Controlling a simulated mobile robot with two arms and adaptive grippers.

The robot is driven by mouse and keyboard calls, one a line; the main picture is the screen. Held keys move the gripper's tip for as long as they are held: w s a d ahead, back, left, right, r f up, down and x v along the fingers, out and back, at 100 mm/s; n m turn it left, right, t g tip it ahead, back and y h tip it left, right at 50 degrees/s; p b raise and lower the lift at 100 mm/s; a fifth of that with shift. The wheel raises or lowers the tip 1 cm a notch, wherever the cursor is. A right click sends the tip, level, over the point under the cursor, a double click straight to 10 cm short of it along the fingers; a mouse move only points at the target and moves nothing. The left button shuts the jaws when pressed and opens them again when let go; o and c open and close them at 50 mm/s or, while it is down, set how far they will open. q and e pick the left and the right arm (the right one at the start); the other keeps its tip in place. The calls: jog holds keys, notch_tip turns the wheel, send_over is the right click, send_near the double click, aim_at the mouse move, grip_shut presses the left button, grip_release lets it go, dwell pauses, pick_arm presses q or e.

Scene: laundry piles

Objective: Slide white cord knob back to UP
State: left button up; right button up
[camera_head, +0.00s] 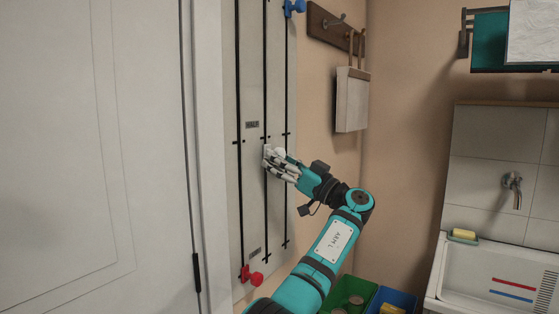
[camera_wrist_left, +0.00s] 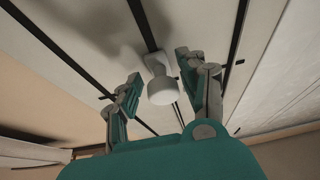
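The white cord knob (camera_wrist_left: 163,90) is a round white knob on a small base plate, on the middle dark vertical track (camera_head: 265,80) of the wall panel. In the wrist view my left gripper (camera_wrist_left: 158,68) is open, one finger on each side of the knob. Small gaps show between the fingers and the knob. My right gripper is not in view.
A red knob (camera_head: 252,276) sits low on the left track, a blue knob (camera_head: 295,6) high on the right track. A hook rail (camera_head: 337,27) with a hanging pale item (camera_head: 352,100) is to the right. Green (camera_head: 350,294) and blue (camera_head: 397,300) bins and a sink (camera_head: 500,265) stand lower right.

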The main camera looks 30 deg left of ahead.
pick_arm(q)
jog(key=shift+o, duration=0.8)
jog(key=shift+d, duration=0.25)
jog(key=v, duration=1.1)
jog(key=shift+d+f, duration=0.15)
jog(key=shift+d, duration=0.05)
